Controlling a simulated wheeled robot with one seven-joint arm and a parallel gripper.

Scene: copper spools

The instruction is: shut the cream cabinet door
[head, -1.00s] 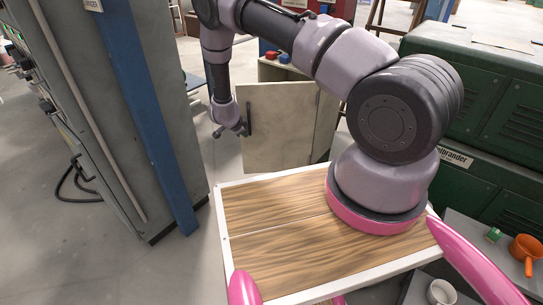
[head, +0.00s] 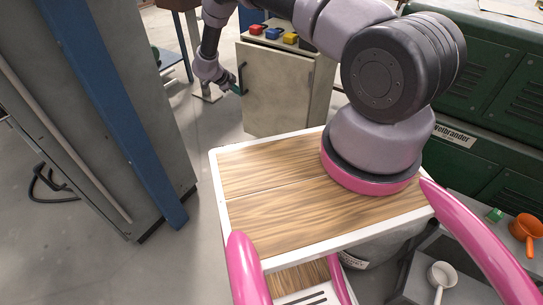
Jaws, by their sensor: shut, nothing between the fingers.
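The cream cabinet (head: 321,88) stands beyond my wooden deck, near the top middle of the head view. Its door (head: 277,97) faces me and lies against or very close to the cabinet front; I cannot tell whether a thin gap is left. A dark upright handle (head: 243,78) is on the door's left side. My gripper (head: 236,89) is shut and empty at the door's left edge, beside the handle. I cannot tell whether it touches the door. My arm hides part of the cabinet's top right.
Red, blue and yellow blocks (head: 272,33) sit on the cabinet top. A grey machine with a blue post (head: 110,110) stands at the left. A green machine (head: 470,150) is at the right, near an orange pot (head: 524,228) and a white pan (head: 441,275).

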